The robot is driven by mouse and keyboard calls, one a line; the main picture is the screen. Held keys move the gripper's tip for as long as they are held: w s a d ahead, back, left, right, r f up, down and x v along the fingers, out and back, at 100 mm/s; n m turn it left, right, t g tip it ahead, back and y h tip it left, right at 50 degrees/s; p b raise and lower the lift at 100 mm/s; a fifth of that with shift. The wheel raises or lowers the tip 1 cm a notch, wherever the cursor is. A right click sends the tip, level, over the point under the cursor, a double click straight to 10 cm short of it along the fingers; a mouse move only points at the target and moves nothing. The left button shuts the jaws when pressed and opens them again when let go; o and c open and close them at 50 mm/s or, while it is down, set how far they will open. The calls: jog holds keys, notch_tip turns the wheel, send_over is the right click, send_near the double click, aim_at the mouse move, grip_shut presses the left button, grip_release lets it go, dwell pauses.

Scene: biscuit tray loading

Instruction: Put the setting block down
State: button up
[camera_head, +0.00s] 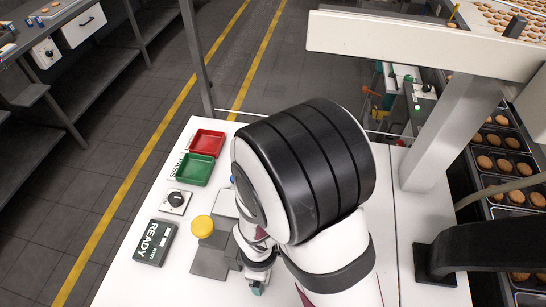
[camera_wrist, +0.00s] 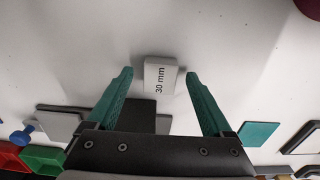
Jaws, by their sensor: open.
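The setting block (camera_wrist: 161,72) is a small white block marked "30 mm". In the wrist view it appears to lie on the white tabletop, its printed face up. My gripper (camera_wrist: 160,77) is open, with one teal finger to the left of the block and one to the right. A gap shows between each finger and the block, so neither seems to touch it. In the head view my arm hides the block, and only a little of my gripper (camera_head: 257,288) shows below the wrist.
Beside my arm are grey plates (camera_head: 209,264), a yellow round piece (camera_head: 202,226), a READY display (camera_head: 155,243), a knob box (camera_head: 175,202), a green tray (camera_head: 194,170) and a red tray (camera_head: 207,144). A teal pad (camera_wrist: 260,134) lies right of my gripper. Bare tabletop lies beyond the block.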

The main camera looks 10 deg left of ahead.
jog(key=shift+f, duration=0.4)
grip_shut()
jog(key=shift+r, duration=0.2)
